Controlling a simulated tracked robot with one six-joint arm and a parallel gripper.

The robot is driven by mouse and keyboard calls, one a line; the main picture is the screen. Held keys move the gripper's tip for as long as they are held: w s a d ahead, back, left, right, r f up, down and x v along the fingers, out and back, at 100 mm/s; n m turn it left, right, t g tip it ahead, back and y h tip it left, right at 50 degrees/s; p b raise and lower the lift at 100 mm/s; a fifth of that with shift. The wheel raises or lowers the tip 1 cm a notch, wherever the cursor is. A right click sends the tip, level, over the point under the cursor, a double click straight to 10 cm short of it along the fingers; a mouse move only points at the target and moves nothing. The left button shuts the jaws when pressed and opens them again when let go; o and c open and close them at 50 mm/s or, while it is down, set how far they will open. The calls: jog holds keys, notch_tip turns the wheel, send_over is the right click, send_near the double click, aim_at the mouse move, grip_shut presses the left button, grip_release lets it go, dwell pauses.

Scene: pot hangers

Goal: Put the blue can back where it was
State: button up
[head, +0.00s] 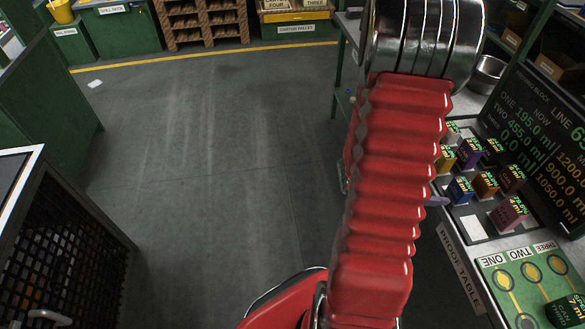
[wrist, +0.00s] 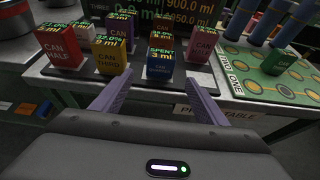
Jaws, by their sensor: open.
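The blue can (wrist: 160,62) stands upright at the front edge of the table, with "SPENT 3 ml" on its label. It also shows in the head view (head: 461,191). My gripper (wrist: 156,77) is open, its two purple fingers pointing at the table edge. The blue can is straight ahead, in line with the gap between the fingertips, and the fingers are not closed on it. In the head view my red arm hides most of the gripper; only a purple finger shows near the table edge.
A yellow can (wrist: 113,60) is left of the blue can, a red can (wrist: 60,47) further left, and a pink can (wrist: 202,43) to the right. More cans stand behind. A bare white pad (head: 470,228) is beside the blue can. A green board (head: 515,285) lies right.

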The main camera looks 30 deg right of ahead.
jog(key=w+a+r+m+t+y, duration=0.3)
jog(key=a+r, duration=0.3)
jog(key=a, duration=0.8)
jog(key=w+a+r+m+t+y, duration=0.4)
jog(key=w+a+r+m+y, duration=0.1)
jog(key=a, duration=0.9)
jog(key=w+a+r+m+t+y, duration=0.4)
jog(key=a+r, duration=0.5)
jog(key=a, duration=0.6)
jog(key=shift+w+m, duration=0.6)
jog(key=shift+w, duration=0.05)
